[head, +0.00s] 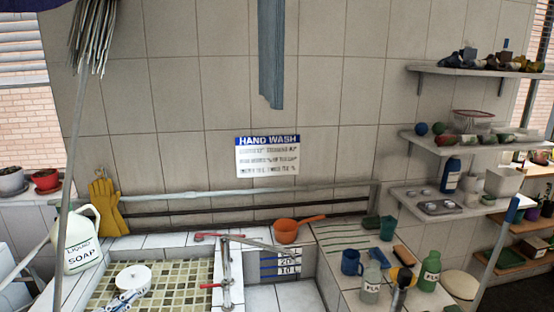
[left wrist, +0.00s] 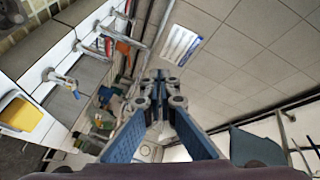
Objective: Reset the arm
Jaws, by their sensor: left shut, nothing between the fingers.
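My left gripper (head: 127,299) shows low at the left of the head view, in front of the tiled sink basin (head: 185,272). Only a small part of it shows there, blue and pale, below a white round piece. In the left wrist view my left gripper (left wrist: 159,82) has its two blue fingers brought together at the tips, with nothing held between them. My right gripper is not in view.
A liquid soap jug (head: 80,243) stands at the basin's left. An orange ladle (head: 288,231) lies behind the taps. A blue mug (head: 351,262) and green bottle (head: 429,271) stand on the right counter. Wall shelves (head: 480,71) hold several items.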

